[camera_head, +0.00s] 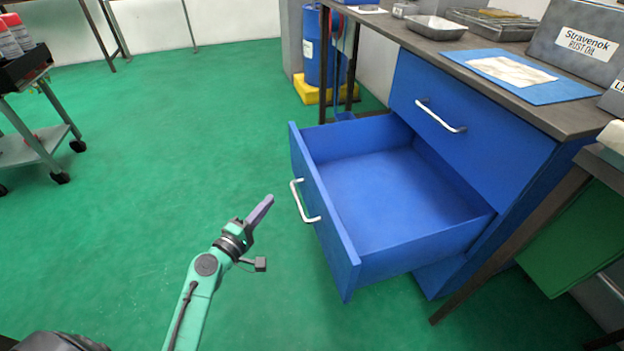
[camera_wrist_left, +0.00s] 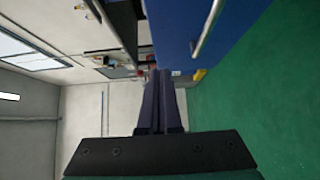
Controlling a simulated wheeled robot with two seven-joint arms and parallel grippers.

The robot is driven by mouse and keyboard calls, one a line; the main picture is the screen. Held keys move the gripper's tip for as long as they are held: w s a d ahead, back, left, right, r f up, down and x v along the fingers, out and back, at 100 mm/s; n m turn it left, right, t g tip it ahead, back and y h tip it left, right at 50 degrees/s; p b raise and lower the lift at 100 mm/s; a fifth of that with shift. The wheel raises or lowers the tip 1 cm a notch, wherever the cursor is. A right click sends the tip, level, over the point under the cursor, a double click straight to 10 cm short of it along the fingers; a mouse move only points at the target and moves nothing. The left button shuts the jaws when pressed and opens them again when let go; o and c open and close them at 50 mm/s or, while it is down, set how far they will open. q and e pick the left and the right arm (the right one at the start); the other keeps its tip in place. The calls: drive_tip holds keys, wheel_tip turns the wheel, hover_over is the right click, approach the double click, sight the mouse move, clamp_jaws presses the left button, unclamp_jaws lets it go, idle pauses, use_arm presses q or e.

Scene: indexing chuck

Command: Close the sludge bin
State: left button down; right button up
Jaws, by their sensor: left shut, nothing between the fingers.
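A blue drawer (camera_head: 330,220) with a metal bar handle (camera_head: 304,201) stands pulled far out from the blue bench cabinet. It looks empty inside. No label naming a sludge bin shows, so I cannot tell from markings which part it is. My left gripper (camera_head: 262,208) is shut and empty, in front of the drawer, a little left of the handle and apart from it. In the left wrist view, the shut left fingers (camera_wrist_left: 160,100) point past a blue front panel (camera_wrist_left: 235,20) with a bar handle (camera_wrist_left: 207,28). My right gripper is not in view.
Above the open drawer is a shut drawer (camera_head: 440,110). The bench top holds a blue mat (camera_head: 545,92), metal trays (camera_head: 437,27) and a labelled box (camera_head: 582,42). A blue drum (camera_head: 312,50) stands behind. A trolley (camera_head: 45,150) is at left. Green floor is clear between.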

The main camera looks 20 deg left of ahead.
use_arm(q)
approach(308, 169)
drive_tip(key=w+a, duration=0.2)
drive_tip(key=w, duration=0.2)
drive_tip(key=d, duration=0.1)
drive_tip(key=w+d, duration=0.1)
drive_tip(key=d+p, duration=0.1)
drive_tip(key=shift+w+f, duration=0.1)
drive_tip(key=shift+w, duration=0.2)
drive_tip(key=shift+w+d, duration=0.1)
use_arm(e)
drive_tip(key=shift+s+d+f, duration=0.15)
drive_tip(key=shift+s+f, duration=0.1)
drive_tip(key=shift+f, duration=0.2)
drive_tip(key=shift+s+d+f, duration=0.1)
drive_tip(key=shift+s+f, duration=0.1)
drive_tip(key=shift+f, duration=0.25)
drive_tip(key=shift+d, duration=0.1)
